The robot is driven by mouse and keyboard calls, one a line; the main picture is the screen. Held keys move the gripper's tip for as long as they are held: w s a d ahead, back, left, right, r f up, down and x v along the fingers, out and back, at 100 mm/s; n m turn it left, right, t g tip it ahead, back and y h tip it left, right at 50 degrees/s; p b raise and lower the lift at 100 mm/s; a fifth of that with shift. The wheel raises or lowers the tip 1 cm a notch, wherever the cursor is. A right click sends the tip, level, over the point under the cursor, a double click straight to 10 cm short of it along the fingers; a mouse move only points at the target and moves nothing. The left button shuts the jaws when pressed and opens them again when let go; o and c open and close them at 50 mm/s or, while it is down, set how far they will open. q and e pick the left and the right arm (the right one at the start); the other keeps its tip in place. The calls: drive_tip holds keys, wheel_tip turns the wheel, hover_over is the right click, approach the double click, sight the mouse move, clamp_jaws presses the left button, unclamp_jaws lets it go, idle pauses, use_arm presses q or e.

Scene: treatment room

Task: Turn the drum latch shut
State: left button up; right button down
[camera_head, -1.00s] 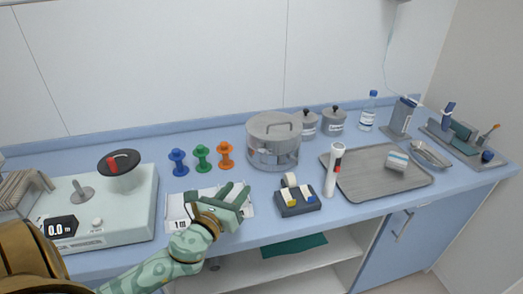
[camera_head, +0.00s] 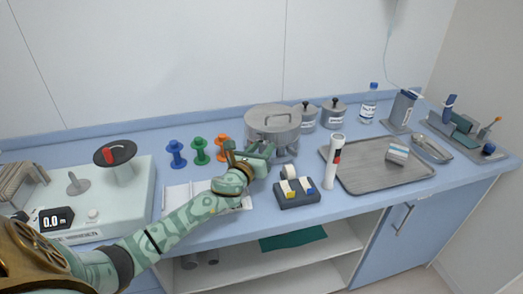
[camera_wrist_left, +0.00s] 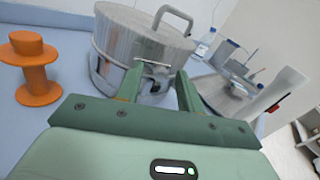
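The drum (camera_head: 273,119) is a round grey metal container with a flat lid and a loop handle on top. It stands upright at the middle of the counter. In the left wrist view the drum (camera_wrist_left: 118,38) fills the upper middle. A small metal latch (camera_wrist_left: 152,64) shows on its front side near the lid's rim, between my fingers; how far it is turned is hard to tell. My left gripper (camera_head: 271,151) is at the drum's front, fingers pointing at it. In the wrist view the left gripper (camera_wrist_left: 158,82) is open; contact with the latch is unclear. My right gripper is out of view.
An orange spool (camera_head: 223,146) stands close left of the drum, beside green and blue ones. A grey tray (camera_head: 375,181) lies farther right.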

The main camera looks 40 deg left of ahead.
use_arm(q)
clamp_jaws()
